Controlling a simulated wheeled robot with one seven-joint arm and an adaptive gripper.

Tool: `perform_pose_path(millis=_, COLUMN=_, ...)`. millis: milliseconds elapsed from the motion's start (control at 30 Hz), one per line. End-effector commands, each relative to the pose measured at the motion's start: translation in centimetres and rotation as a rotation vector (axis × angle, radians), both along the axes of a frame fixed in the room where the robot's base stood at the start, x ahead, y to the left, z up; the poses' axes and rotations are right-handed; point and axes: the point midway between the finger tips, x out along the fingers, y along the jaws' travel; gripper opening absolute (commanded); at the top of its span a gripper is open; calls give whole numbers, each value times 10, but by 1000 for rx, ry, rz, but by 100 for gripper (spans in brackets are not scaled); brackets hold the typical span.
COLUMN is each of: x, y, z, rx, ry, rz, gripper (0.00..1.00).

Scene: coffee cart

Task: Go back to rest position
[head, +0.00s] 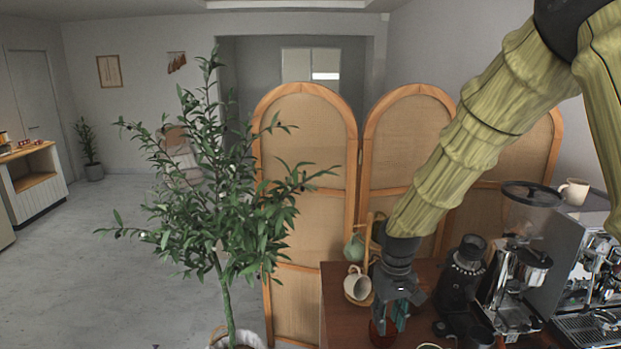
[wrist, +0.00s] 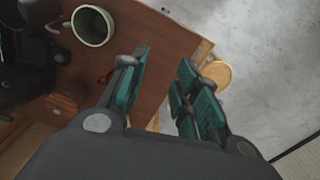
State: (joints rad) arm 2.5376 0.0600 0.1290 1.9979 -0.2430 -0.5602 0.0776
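My gripper (head: 388,318) is low over the wooden counter in the head view, with my arm reaching down from the upper right. In the wrist view its two teal-padded fingers (wrist: 162,75) stand apart with nothing visible between them, so it is open and empty. A pale green cup (wrist: 92,25) stands on the counter (wrist: 150,35), left of the fingers and apart from them. A dark red object (head: 383,333) shows partly below the gripper in the head view; I cannot tell what it is.
A cream cup (head: 357,286) and a green cup (head: 354,247) are by a wooden stand left of my gripper. A grinder (head: 467,262) and an espresso machine (head: 590,260) stand at right. Folding screens (head: 305,150) stand behind; a potted tree (head: 222,215) is left.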

Motion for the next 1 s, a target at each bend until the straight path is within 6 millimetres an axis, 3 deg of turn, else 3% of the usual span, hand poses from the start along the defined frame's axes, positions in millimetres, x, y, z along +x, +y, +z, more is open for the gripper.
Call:
perform_pose_path(millis=333, x=-19, y=2, z=-68, rx=28, ry=10, rz=-16, gripper=31)
perform_pose_path(millis=567, x=-42, y=2, z=-132, rx=52, ry=17, rz=-36, gripper=31)
perform_pose_path(millis=767, x=-84, y=1, z=-222, rx=77, ry=26, rz=-70, gripper=31)
perform_pose_path(millis=1000, x=-154, y=-5, z=-327, rx=94, ry=27, rz=-125, gripper=31)
